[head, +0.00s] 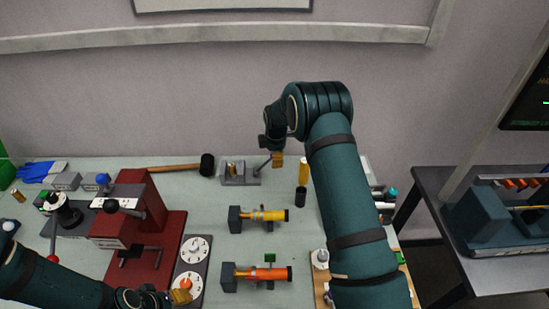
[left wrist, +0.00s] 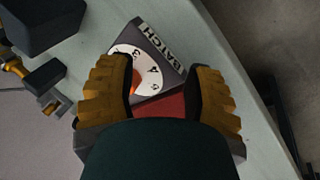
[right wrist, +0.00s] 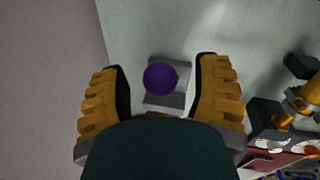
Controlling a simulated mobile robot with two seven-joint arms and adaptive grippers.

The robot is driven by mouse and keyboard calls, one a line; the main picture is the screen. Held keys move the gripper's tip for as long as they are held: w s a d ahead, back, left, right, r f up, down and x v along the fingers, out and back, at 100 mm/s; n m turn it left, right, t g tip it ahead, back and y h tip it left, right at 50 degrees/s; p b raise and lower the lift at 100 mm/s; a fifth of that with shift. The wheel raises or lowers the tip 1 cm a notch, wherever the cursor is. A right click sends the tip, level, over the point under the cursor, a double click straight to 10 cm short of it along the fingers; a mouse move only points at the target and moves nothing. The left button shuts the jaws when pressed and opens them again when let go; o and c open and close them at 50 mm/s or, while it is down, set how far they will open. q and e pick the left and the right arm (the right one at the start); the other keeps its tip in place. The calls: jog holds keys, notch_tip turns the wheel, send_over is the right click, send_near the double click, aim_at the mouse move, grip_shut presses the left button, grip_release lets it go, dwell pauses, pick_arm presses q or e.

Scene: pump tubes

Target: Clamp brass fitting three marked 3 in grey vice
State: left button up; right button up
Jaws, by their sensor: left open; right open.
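The grey vice (head: 240,181) stands at the back middle of the table. A small brass piece (head: 231,168) shows at its jaws; I cannot read a mark on it or tell how firmly it sits. A lever rises from the vice's right side. My right gripper (head: 277,160) is open at the lever's upper end. In the right wrist view a purple knob (right wrist: 161,78) lies between the open fingers, with the vice (right wrist: 168,100) behind it; contact is not clear. My left gripper (head: 168,298) is open over the lower dial plate (left wrist: 172,80), marked BATCH.
A red press (head: 150,215) stands at left, with a hammer (head: 180,168) behind it. Yellow (head: 262,215) and orange (head: 262,273) pump tubes lie in holders at the middle. A yellow and black cylinder (head: 302,180) stands right of the vice. Another small brass piece (head: 18,195) lies far left.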

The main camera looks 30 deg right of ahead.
jog(key=shift+c, duration=0.2)
grip_shut()
